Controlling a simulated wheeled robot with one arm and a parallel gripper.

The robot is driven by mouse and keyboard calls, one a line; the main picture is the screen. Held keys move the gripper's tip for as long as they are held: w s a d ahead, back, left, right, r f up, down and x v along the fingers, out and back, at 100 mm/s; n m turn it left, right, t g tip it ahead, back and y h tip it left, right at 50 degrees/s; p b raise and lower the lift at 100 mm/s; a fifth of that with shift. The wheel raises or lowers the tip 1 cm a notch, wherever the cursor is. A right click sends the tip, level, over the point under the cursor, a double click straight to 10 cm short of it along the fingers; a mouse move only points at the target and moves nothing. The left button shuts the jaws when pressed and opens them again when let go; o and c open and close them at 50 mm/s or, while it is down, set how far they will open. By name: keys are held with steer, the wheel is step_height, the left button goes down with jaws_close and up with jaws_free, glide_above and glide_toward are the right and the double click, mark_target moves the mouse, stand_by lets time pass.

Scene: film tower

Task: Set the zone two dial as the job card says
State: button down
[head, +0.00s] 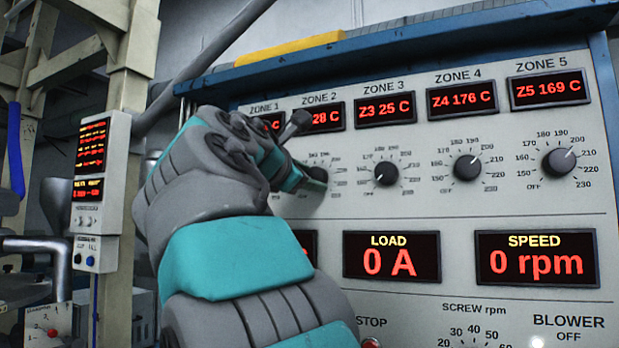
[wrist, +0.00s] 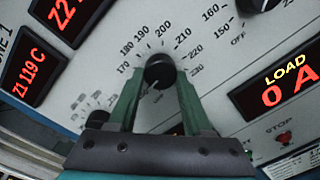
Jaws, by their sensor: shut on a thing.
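The zone two dial (wrist: 160,70) is a round black knob on the pale panel, with a printed scale running from about 170 to 230 in view around it. My gripper (wrist: 160,82) has its green fingers closed on either side of this knob. I cannot make out where the knob's pointer stands. In the head view my arm covers much of the zone two dial and its scale. The zone two display (head: 324,117) shows red digits ending in 28 C, its left part hidden by my wrist. I see no readable job card.
To the right are the zone three dial (head: 387,173), the zone four dial (head: 467,167) and the zone five dial (head: 559,162). Below are the load display (head: 391,257) reading 0 A and the speed display (head: 536,259) reading 0 rpm. A box with small screens (head: 92,190) hangs at left.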

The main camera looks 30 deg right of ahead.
steer(key=m, duration=1)
steer(key=shift+r+y, duration=0.1)
steer(key=shift+y, duration=0.2)
steer(key=shift+m, duration=0.3)
steer(key=shift+c, duration=1.7)
jaws_free()
steer(key=shift+s, duration=0.1)
steer(key=v, duration=0.7)
steer(key=shift+s+a+b, duration=0.25)
steer(key=shift+b, duration=0.15)
